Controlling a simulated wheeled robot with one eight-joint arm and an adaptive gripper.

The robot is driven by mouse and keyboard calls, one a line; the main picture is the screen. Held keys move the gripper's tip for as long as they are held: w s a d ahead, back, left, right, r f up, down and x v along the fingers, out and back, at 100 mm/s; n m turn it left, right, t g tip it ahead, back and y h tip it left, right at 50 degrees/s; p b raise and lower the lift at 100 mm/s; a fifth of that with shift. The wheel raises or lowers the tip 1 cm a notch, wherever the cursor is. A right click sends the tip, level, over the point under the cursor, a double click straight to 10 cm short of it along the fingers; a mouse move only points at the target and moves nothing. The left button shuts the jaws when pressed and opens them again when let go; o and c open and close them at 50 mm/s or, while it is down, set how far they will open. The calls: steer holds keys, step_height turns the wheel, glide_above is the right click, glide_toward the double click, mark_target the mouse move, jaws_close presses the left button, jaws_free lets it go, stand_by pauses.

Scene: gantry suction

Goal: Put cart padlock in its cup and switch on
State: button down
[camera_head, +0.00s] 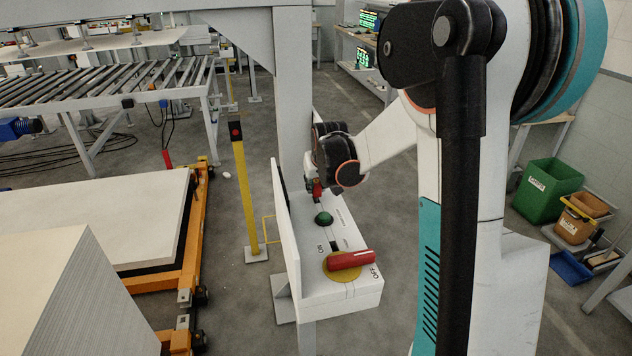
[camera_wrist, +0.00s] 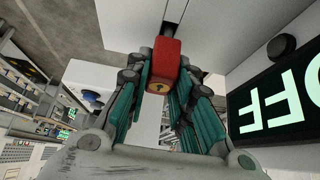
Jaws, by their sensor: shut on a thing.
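My gripper (camera_head: 317,192) is at the far end of a white control panel (camera_head: 315,286) on a post. In the wrist view its teal-padded fingers (camera_wrist: 160,95) are closed around a red padlock (camera_wrist: 163,66) with a keyhole. The padlock also shows as a small red patch in the head view (camera_head: 317,187). A grey shackle runs up from it; I cannot tell whether it hangs on anything. A red switch handle (camera_head: 351,260) lies across a yellow disc (camera_head: 338,275), its end towards OFF. I cannot make out the padlock's cup.
A green button (camera_head: 323,217) is on the panel between gripper and handle. A dark display (camera_wrist: 275,108) with OFF lettering is close to my fingers at right. A yellow post (camera_head: 244,190) and orange cart frame (camera_head: 190,255) stand left of the panel.

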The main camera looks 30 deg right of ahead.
steer(key=shift+f+b, duration=0.65)
steer(key=shift+f, duration=0.35)
steer(key=c, duration=1.3)
jaws_free()
steer(key=v, duration=1.2)
steer(key=shift+c, duration=0.5)
